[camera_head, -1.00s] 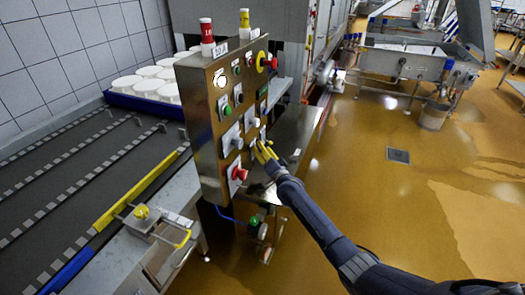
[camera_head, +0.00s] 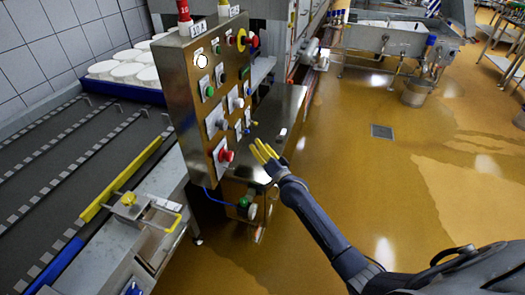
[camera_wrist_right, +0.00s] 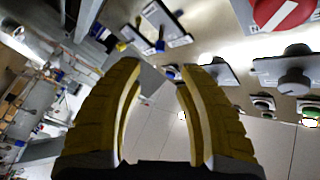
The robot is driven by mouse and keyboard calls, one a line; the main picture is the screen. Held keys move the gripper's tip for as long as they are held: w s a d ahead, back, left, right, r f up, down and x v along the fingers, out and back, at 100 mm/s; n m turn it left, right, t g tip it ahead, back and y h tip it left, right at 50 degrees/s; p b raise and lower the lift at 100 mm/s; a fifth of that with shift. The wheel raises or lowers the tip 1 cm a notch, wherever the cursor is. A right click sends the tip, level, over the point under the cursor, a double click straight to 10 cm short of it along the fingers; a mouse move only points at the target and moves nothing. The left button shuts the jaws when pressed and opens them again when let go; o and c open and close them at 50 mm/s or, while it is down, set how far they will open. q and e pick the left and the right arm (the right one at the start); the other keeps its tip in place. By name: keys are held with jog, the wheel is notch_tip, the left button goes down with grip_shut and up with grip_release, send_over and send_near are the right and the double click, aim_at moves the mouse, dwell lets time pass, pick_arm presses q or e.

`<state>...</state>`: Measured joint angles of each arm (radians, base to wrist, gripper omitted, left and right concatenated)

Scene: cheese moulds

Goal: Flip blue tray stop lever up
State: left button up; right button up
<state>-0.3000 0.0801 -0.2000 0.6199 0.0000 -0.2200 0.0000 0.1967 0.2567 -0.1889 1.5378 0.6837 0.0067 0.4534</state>
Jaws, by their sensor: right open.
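The steel control panel (camera_head: 178,97) stands left of centre in the head view. On its lower right part sit a small blue lever (camera_head: 239,128) and, to its right, a small yellow lever (camera_head: 252,123). In the right wrist view the blue lever (camera_wrist_right: 159,46) and yellow lever (camera_wrist_right: 122,46) stick out from white-labelled plates, above the fingers. Whether the blue lever is up or down is hard to tell. My right gripper (camera_head: 263,151) has yellow fingers, open and empty, just right of and below the levers. In the wrist view its fingertips (camera_wrist_right: 160,70) are wide apart, touching nothing. My left gripper is not in view.
A red knob (camera_head: 223,154) and several other knobs and buttons crowd the panel near the levers. A conveyor (camera_head: 60,165) with a blue tray (camera_head: 125,93) of white moulds lies to the left. The wet floor (camera_head: 340,190) to the right is open.

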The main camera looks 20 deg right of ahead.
jog(key=shift+v, duration=0.8)
jog(key=s+d+f+n+g+h, duration=0.1)
jog(key=s+f+n+g, duration=0.15)
jog(key=f, duration=0.75)
jog(key=s+d+f+n+g+h, duration=0.1)
jog(key=s+f+n+g, duration=0.15)
jog(key=f, duration=0.75)
jog(key=s+d+f+n+g, duration=0.15)
jog(key=s+f, duration=0.25)
jog(key=f, duration=0.6)
jog(key=s+f+n+g, duration=0.2)
jog(key=s+f+g, duration=0.1)
jog(key=s+f, duration=0.85)
jog(key=s+a+f+n+g, duration=0.1)
jog(key=s+f, duration=0.5)
jog(key=s, duration=0.9)
jog(key=s+a+f+n+g+h, duration=0.1)
jog(key=s+f+g, duration=0.3)
jog(key=s, duration=1.1)
jog(key=s+a+f+n+g, duration=0.1)
jog(key=s+f+g, duration=0.2)
jog(key=s+f, duration=0.6)
jog(key=s, duration=0.6)
jog(key=shift+s+a+f, duration=0.25)
jog(key=shift+a+f, duration=0.1)
jog(key=shift+f, duration=0.05)
